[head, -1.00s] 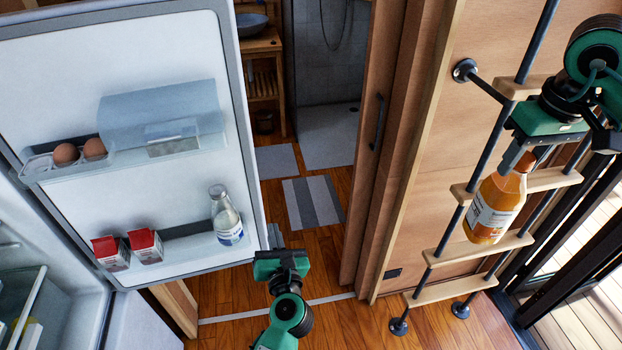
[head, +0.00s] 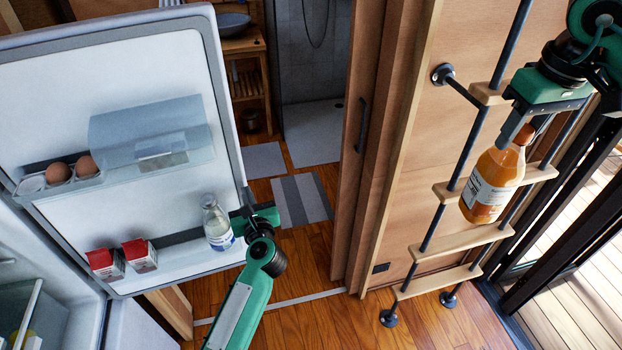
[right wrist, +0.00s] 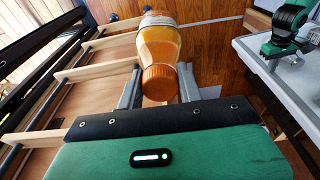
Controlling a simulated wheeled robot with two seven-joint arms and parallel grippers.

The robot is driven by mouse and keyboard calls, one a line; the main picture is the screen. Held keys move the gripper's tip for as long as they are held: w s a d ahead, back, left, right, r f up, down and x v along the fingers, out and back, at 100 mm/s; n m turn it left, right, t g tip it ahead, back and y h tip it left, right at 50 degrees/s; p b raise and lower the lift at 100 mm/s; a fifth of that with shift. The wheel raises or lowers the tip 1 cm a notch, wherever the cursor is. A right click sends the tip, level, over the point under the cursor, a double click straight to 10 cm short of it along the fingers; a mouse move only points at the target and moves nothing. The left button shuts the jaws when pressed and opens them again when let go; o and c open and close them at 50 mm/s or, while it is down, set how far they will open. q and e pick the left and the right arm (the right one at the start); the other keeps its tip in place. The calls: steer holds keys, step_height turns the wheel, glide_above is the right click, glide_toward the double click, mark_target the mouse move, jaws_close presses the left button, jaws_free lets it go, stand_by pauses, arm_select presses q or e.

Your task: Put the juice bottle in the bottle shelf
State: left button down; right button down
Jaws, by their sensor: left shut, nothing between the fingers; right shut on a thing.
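The juice bottle (head: 495,182) is orange with a white label and hangs upright in my right gripper (head: 524,134), which is shut on its neck. In the right wrist view, the bottle's orange cap (right wrist: 160,82) sits between the fingers. The bottle shelf (head: 178,238) is the lower shelf on the inside of the open fridge door, far to the left of the bottle. It holds a milk bottle (head: 217,226) and two red-and-white cartons (head: 140,255). Bare shelf shows between the cartons and the milk bottle. My left gripper (head: 246,205) is shut and empty at the door's right edge.
The fridge door (head: 70,90) stands open, with eggs (head: 72,169) on its upper shelf. A wooden ladder (head: 450,240) stands behind the juice bottle. The wooden floor (head: 310,255) is clear between the door and the ladder.

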arm_select(q)
steer(key=shift+x, duration=1.05)
arm_select(e)
steer(key=shift+r, duration=0.5)
